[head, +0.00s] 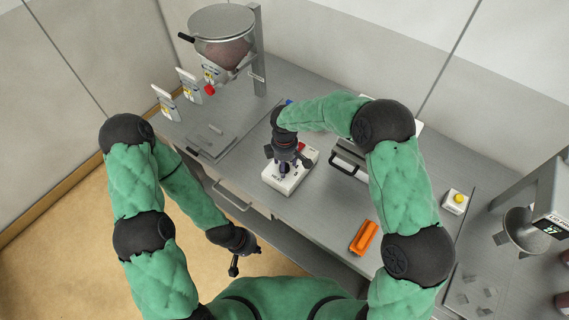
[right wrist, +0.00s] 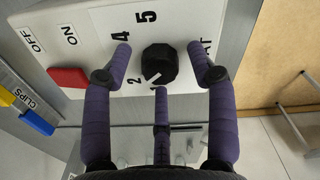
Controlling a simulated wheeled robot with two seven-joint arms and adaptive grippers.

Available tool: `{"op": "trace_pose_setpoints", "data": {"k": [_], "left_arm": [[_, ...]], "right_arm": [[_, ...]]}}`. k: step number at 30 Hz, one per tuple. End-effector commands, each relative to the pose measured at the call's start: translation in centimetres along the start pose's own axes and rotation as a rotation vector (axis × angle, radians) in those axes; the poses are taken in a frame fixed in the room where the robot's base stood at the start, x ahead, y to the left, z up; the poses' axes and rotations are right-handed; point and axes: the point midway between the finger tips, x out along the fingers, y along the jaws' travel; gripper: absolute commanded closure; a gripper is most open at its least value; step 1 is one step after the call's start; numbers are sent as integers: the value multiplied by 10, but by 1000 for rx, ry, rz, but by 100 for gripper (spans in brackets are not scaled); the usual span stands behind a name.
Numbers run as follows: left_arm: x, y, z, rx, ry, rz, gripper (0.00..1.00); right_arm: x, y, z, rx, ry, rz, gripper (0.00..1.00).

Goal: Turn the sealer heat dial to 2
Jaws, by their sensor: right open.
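The sealer (head: 278,181) is a white box on the bench. Its black heat dial (right wrist: 160,62) shows in the right wrist view, ringed by printed numbers. The dial's white mark faces the lower left, near the 2; its exact setting is hard to tell. The 3 is hidden, apparently behind a finger. My right gripper (right wrist: 162,72) is open, with fingers left, right and below the dial and visible gaps beside it. In the head view, my right gripper (head: 286,165) is over the sealer, hiding the dial. My left gripper (head: 234,267) hangs low off the bench's front; its finger opening is unclear.
A red switch (right wrist: 68,77) marked ON and OFF is left of the dial. Yellow and blue clip bins (right wrist: 37,122) sit beside the sealer. An orange tool (head: 364,237) and a yellow button box (head: 455,201) lie to the right. A hopper (head: 222,25) stands at the back left.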

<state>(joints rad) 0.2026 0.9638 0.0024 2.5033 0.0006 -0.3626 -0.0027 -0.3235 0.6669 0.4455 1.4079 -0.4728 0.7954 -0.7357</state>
Motion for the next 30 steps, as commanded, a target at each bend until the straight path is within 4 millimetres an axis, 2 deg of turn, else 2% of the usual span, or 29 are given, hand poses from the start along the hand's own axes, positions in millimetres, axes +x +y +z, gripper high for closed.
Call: {"op": "trace_pose_setpoints", "data": {"k": [5,18,24,30], "left_arm": [[0,0,0,0,0,0,100],[0,0,0,0,0,0,100],[0,0,0,0,0,0,100],[0,0,0,0,0,0,100]], "right_arm": [[-16,1,-1,1,2,4,42],[-98,1,-1,0,3,3,42],[-116,0,0,-1,0,1,42],[-120,0,0,-1,0,0,42]]}}
